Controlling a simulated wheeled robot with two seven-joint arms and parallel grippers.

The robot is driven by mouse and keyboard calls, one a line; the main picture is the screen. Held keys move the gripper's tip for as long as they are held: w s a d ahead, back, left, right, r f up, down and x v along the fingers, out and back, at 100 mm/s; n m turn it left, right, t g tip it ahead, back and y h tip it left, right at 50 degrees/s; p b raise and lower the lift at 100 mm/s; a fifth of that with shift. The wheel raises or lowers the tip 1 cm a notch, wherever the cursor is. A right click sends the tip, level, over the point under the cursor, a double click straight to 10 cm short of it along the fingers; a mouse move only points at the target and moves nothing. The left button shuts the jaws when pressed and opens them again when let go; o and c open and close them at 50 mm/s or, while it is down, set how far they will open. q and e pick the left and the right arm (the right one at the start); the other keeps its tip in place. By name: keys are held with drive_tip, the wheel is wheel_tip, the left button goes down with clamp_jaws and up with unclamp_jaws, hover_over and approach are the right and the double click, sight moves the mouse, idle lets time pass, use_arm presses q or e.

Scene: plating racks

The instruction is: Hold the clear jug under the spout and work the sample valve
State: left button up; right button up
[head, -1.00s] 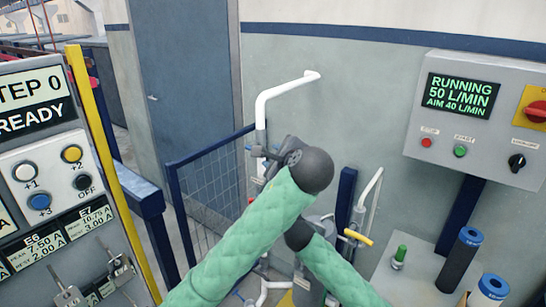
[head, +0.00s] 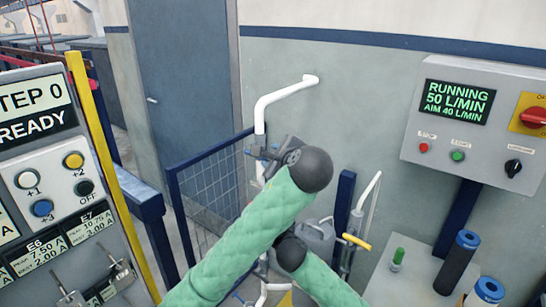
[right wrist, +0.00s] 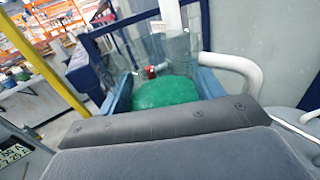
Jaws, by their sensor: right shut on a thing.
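The clear jug (right wrist: 180,55) shows in the right wrist view, between the two blue fingers of my right gripper (right wrist: 165,85), which is shut on it. A green mass shows in or through the jug; I cannot tell which. A red valve part (right wrist: 152,71) and a white pipe (right wrist: 170,14) show through or behind the jug. A curved white pipe end (right wrist: 240,66) is to its right. In the head view my left gripper (head: 262,151) is at the upright white pipe (head: 260,115); its finger gap is unclear. My arms hide the jug there.
A control panel (head: 480,130) reads RUNNING 50 L/MIN, AIM 40 L/MIN. A yellow handle (head: 357,241) is right of my arms. A blue mesh fence (head: 210,180) stands to the left. A button panel (head: 60,185) is near left. Dark cylinders (head: 458,262) stand on a bench at right.

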drive_tip(key=s+a+p, duration=0.1)
drive_tip(key=s+a, duration=0.1)
drive_tip(key=s, duration=0.4)
drive_tip(key=shift+a+p, duration=0.25)
drive_tip(key=shift+p, duration=0.15)
drive_tip(key=shift+s, duration=0.15)
idle(0.4)
